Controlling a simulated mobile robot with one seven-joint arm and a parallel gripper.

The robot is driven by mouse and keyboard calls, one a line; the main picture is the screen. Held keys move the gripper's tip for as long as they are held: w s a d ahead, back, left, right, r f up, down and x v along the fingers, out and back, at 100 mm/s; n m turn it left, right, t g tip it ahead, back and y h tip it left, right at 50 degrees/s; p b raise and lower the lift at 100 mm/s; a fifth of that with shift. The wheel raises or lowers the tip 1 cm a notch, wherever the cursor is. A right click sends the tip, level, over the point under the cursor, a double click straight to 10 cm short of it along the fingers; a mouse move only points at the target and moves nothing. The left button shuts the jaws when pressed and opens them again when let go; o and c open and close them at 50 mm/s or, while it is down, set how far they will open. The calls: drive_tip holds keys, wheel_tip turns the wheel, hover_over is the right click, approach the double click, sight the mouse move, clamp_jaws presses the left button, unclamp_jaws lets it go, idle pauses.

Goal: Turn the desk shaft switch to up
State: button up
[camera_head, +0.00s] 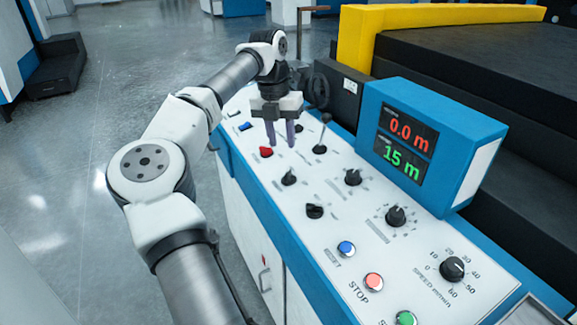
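The white control panel (330,235) runs across the desk and carries several black knobs and switches. Their small labels are not readable, so I cannot tell which one is the desk shaft switch. Black switches stand at the panel's left middle (289,178), lower down (315,211) and at the centre (353,177). A red switch (266,151) and a black lever (321,136) are near the far end. My gripper (281,140) points down over the far part of the panel, between the red switch and the lever. Its two fingers are apart with nothing visible between them.
A blue display box (457,130) reads 0.0 m and 15 m. Blue (346,248), red STOP (373,281) and green (405,318) buttons and a speed dial (452,269) are nearer. A black handwheel (316,90) stands behind my gripper. Open floor (70,180) lies left.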

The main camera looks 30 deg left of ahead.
sight(287, 173)
drive_tip(key=f, duration=0.3)
drive_tip(key=d+f+p, duration=0.1)
drive_tip(key=f, duration=0.5)
drive_tip(key=shift+w+d+f+p, duration=0.15)
drive_tip(key=shift+w+f+p, duration=0.15)
drive_tip(key=shift+p, duration=0.1)
drive_tip(key=shift+c, duration=0.3)
drive_tip(key=c, duration=0.6)
